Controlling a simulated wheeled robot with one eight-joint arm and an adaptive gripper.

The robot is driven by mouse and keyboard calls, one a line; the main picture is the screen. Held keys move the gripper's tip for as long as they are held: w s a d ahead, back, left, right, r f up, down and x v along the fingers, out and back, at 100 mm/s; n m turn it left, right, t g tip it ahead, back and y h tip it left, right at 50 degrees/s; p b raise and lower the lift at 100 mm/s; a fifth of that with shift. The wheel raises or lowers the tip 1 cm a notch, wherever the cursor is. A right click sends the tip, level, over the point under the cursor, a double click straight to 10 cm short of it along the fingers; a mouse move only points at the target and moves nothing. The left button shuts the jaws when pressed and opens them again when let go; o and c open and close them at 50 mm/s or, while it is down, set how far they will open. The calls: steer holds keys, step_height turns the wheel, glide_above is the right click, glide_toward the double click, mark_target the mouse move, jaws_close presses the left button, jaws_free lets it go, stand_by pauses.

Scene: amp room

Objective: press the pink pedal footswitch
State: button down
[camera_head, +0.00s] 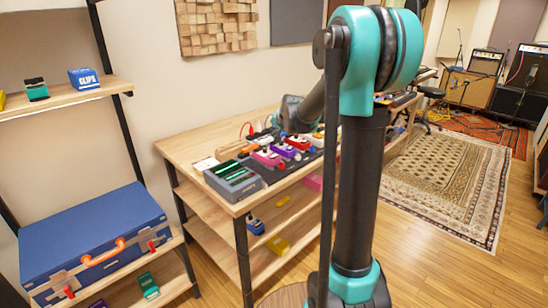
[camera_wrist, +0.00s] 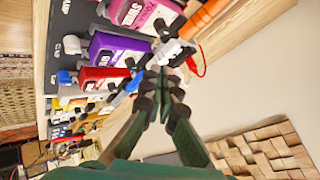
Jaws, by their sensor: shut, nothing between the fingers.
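The pink pedal (camera_head: 267,158) lies on the dark pedalboard on the wooden table, between a grey device with green lights and a purple pedal (camera_head: 284,150). In the wrist view the pink pedal (camera_wrist: 146,14) is at the top, partly cut off by the frame edge. The purple pedal (camera_wrist: 118,49) is below it in that view, then a red pedal (camera_wrist: 100,79). My gripper (camera_wrist: 165,74) is shut and empty, its fingertips near the plugs and cables at the pedals' edge. Whether it touches anything cannot be told. In the head view my arm hides part of the table.
The grey device (camera_head: 233,180) stands at the table's near corner. Orange and white plugs with a red cable (camera_wrist: 198,60) stand close to my fingertips. A blue case (camera_head: 95,235) lies on the left rack.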

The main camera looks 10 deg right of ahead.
mark_target(275, 157)
steer(key=shift+f, duration=3.55)
steer(key=shift+f, duration=0.4)
steer(key=shift+f, duration=0.45)
steer(key=shift+r, duration=0.9)
steer(key=shift+r, duration=2.5)
